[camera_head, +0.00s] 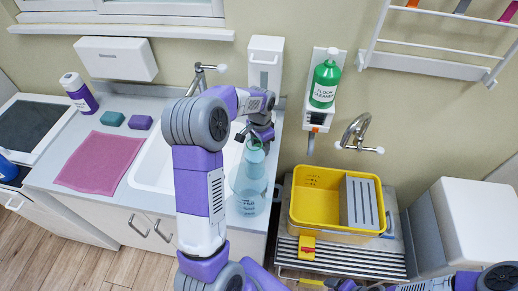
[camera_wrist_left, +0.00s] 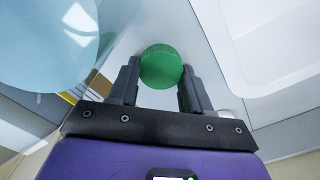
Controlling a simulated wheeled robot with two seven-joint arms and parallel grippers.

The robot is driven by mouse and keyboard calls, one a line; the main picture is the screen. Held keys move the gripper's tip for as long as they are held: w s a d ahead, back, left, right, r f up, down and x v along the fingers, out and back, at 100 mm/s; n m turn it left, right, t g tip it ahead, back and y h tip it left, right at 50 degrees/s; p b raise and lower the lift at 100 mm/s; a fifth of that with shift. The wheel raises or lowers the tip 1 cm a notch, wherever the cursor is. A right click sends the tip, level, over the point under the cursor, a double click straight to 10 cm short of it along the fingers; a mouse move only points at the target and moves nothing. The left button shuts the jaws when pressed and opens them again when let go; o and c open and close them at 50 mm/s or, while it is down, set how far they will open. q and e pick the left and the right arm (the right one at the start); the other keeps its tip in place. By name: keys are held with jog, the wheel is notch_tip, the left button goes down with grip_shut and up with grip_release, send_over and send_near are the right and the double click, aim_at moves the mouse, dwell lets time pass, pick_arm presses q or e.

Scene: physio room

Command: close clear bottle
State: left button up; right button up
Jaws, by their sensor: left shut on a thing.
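The clear bottle (camera_head: 250,182), pale blue and see-through with dark print, stands upright on the counter right of the sink. My left gripper (camera_head: 262,133) is just above its top and hides its mouth in the head view. In the left wrist view, the left gripper (camera_wrist_left: 160,80) is shut on a round green cap (camera_wrist_left: 161,64), held between both fingers. The bottle (camera_wrist_left: 45,40) fills the upper left there, beside the cap and apart from it in the picture. My right gripper (camera_head: 345,286) is partly in view at the bottom edge; its jaws are unclear.
A white dispenser (camera_head: 265,65) hangs behind the bottle. A green floor cleaner bottle (camera_head: 325,80) sits on a wall holder. A yellow basin (camera_head: 318,230) stands to the right. The sink (camera_head: 160,165), a pink cloth (camera_head: 98,162) and a white-purple bottle (camera_head: 79,93) are left.

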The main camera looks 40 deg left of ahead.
pick_arm(q)
notch_tip(320, 180, up, 10)
jog(key=p, duration=0.2)
pick_arm(e)
notch_tip(320, 180, up, 2)
jog(key=shift+r, duration=0.2)
pick_arm(q)
jog(key=shift+d, duration=0.1)
